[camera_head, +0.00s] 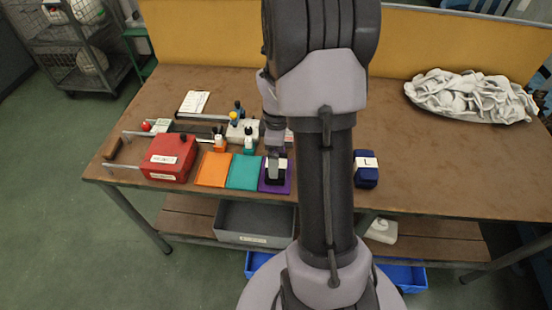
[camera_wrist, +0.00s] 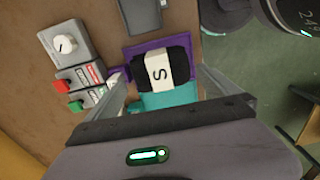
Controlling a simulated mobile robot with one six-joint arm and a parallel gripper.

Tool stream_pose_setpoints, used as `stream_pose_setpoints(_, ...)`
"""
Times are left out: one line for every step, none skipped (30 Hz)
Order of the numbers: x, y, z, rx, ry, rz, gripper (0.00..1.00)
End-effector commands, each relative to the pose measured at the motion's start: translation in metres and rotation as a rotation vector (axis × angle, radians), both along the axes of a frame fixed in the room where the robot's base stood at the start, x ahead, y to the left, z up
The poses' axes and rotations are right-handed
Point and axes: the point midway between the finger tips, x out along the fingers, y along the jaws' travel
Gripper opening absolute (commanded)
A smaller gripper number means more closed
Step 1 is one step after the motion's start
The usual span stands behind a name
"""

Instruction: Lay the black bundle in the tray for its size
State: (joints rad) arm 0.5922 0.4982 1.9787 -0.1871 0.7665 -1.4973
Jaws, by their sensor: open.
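The black bundle (camera_wrist: 178,73) has a white band marked S and lies on the purple tray (camera_wrist: 147,46) in the wrist view. Purple shows along its upper and left sides; the teal tray (camera_wrist: 168,100) is just below it. In the head view, the black bundle (camera_head: 275,178) is partly hidden under my gripper (camera_head: 276,157), with the purple tray (camera_head: 275,189) around it. In the wrist view, my gripper (camera_wrist: 161,76) is open, one finger either side of the bundle. I cannot tell whether the fingers touch it. The orange tray (camera_head: 213,169) is farther left in the head view.
A dark blue bundle (camera_head: 366,170) marked L stands right of my arm. A red box (camera_head: 169,157) is left of the trays. A white cloth heap (camera_head: 470,96) lies at the right. A grey box with a knob (camera_wrist: 65,44) shows in the wrist view. The right tabletop is largely clear.

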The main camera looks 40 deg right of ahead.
Motion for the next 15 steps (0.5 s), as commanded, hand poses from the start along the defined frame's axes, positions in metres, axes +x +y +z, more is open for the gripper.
stream_pose_setpoints(0.0,-0.001,0.023,-0.002,-0.003,0.0,1.0)
stream_pose_setpoints(0.0,0.0,0.031,-0.001,-0.002,-0.001,1.0)
stream_pose_setpoints(0.0,0.0,0.041,-0.002,-0.003,0.0,1.0)
stream_pose_setpoints(0.0,0.0,0.048,-0.001,-0.002,0.0,1.0)
stream_pose_setpoints(0.0,0.0,0.055,-0.001,-0.002,0.0,1.0)
stream_pose_setpoints(0.0,0.0,0.062,-0.002,-0.001,0.0,1.0)
stream_pose_setpoints(0.0,-0.001,0.066,-0.002,-0.001,0.0,1.0)
stream_pose_setpoints(0.0,-0.001,0.07,-0.002,-0.001,0.0,1.0)
stream_pose_setpoints(0.0,0.0,0.073,-0.001,-0.001,-0.001,1.0)
stream_pose_setpoints(-0.001,0.0,0.075,-0.001,-0.001,-0.001,1.0)
stream_pose_setpoints(-0.001,0.0,0.076,0.0,0.0,-0.001,1.0)
stream_pose_setpoints(-0.001,0.0,0.077,0.0,0.0,0.0,1.0)
stream_pose_setpoints(-0.001,0.0,0.077,0.0,0.0,0.0,1.0)
stream_pose_setpoints(-0.001,0.0,0.077,0.0,0.0,-0.001,1.0)
stream_pose_setpoints(0.0,0.003,0.08,-0.002,-0.005,-0.009,1.0)
